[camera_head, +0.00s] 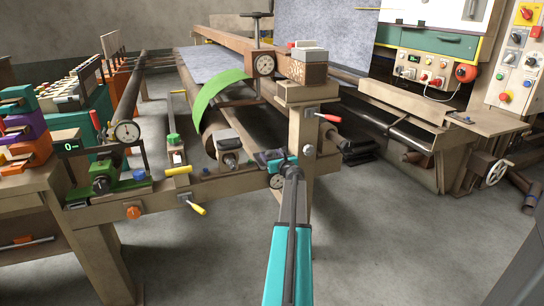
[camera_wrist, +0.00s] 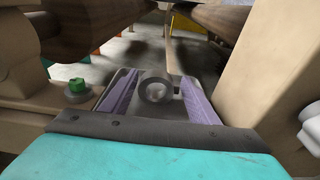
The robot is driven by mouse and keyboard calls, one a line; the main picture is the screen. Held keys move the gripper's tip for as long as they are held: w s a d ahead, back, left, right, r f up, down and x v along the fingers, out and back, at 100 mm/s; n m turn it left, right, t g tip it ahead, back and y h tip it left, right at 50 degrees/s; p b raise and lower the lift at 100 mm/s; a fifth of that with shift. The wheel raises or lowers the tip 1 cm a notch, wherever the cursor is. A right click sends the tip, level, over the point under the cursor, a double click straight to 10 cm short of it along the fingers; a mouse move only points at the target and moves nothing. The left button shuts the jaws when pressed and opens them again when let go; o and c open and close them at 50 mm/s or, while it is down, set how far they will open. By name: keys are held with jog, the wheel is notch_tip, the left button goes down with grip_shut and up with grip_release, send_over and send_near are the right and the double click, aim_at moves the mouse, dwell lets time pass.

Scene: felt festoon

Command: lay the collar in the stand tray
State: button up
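In the wrist view a small dark grey ring, which looks like the collar (camera_wrist: 155,90), sits in front of a pale grey plate or block. The two purple fingers of my gripper (camera_wrist: 158,100) stand apart on either side of it, with a visible gap at each side. I cannot tell whether the ring lies fully between the fingertips or beyond them. In the head view my gripper (camera_head: 275,160) is at the machine's front beam, beside the corner post; the ring cannot be made out there. I cannot tell which part is the stand tray.
The wooden corner post (camera_head: 303,130) with a red-handled lever (camera_head: 328,118) stands close right of my gripper. A green bolt (camera_wrist: 77,86) is at its left in the wrist view. The floor at the front right is clear.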

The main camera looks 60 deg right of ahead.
jog(key=shift+o, duration=0.3)
jog(key=shift+a+r, duration=0.1)
jog(key=shift+r, duration=0.1)
jog(key=p+v, duration=0.1)
jog(key=v, duration=1.1)
dwell(1.0)
